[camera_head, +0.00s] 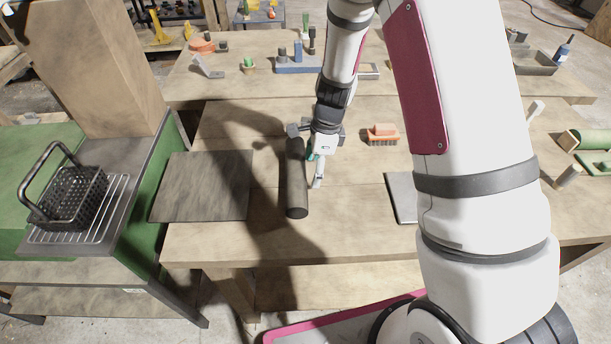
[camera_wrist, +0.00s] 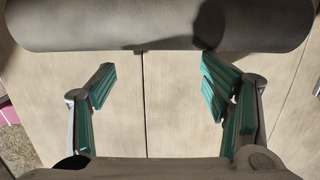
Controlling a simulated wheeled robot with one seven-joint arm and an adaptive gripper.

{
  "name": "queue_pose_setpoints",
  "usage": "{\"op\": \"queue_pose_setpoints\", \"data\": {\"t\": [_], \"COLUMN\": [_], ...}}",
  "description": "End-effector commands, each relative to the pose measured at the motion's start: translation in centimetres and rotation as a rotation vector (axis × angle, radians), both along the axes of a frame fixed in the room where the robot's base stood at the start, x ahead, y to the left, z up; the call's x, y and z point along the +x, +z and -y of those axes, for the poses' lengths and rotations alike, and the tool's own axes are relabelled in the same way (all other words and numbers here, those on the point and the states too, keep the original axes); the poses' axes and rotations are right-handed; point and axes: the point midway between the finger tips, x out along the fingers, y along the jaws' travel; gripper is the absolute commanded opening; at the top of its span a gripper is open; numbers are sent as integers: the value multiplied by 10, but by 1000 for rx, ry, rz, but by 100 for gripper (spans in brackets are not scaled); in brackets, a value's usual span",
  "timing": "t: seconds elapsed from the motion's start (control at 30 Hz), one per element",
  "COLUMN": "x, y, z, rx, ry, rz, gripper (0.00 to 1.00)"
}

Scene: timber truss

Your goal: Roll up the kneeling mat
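The kneeling mat (camera_head: 296,180) appears as a dark grey roll on the wooden bench, its round end facing the front edge. No flat flap shows from it. In the wrist view, the roll (camera_wrist: 110,25) lies across the top, with a shadow on it. My gripper (camera_head: 316,172) is low over the bench, just right of the roll in the head view. In the wrist view, its green-padded fingers (camera_wrist: 160,82) are wide apart with bare bench between them. The roll lies beyond the fingertips; I cannot tell whether they touch it.
A flat dark sheet (camera_head: 202,186) lies left of the roll, apart from it. A wire basket (camera_head: 68,198) stands on the left side unit. Bench in front of the roll is clear.

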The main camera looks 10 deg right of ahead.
Motion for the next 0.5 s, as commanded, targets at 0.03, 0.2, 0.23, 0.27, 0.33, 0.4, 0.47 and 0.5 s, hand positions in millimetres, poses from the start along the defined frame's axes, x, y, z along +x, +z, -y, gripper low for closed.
{"op": "queue_pose_setpoints", "data": {"t": [0.03, 0.2, 0.23, 0.27, 0.33, 0.4, 0.47, 0.5], "x": [-1, 0, 0, 0, 0, 0, 0, 0], "y": [-1, -1, -1, -1, -1, -1, -1, -1], "z": [-4, -9, -9, -10, -10, -10, -10, -10], "rx": [2, 2, 2, 2, 2, 2, 2, 2], "ry": [5, 4, 4, 4, 4, 3, 3, 3], "rz": [-4, -3, -3, -3, -4, -4, -4, -3], "gripper": [67, 67, 67, 67, 67, 67, 67, 67]}}
